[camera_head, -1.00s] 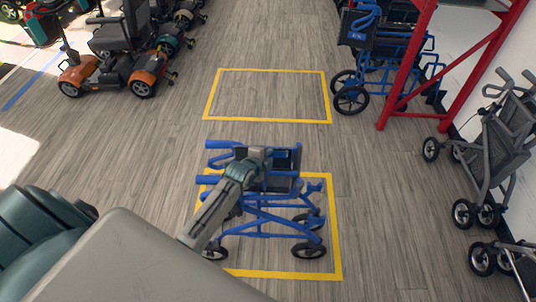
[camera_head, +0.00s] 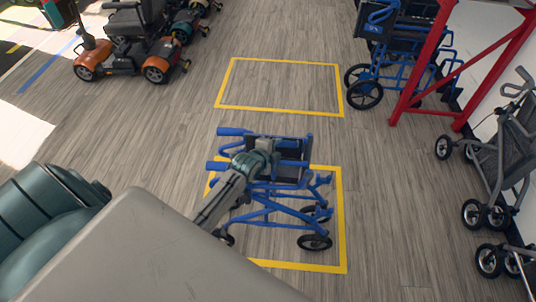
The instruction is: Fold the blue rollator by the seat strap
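The blue rollator (camera_head: 270,213) stands upright and unfolded on the floor, inside the nearer yellow floor outline. Its handles point left, and its dark seat and back panel (camera_head: 293,150) show behind my gripper. My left arm comes in from the lower left, and my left gripper (camera_head: 263,152) is over the middle of the rollator at the seat. The wrist hides the fingertips and the seat strap, so I cannot tell whether it is open or shut, or touching. My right gripper is not in view.
An empty yellow floor outline (camera_head: 225,82) lies beyond. A blue wheelchair (camera_head: 383,50) stands by a red frame (camera_head: 408,115) at the upper right. Grey rollators (camera_head: 505,165) line the right edge. The floor between is clear.

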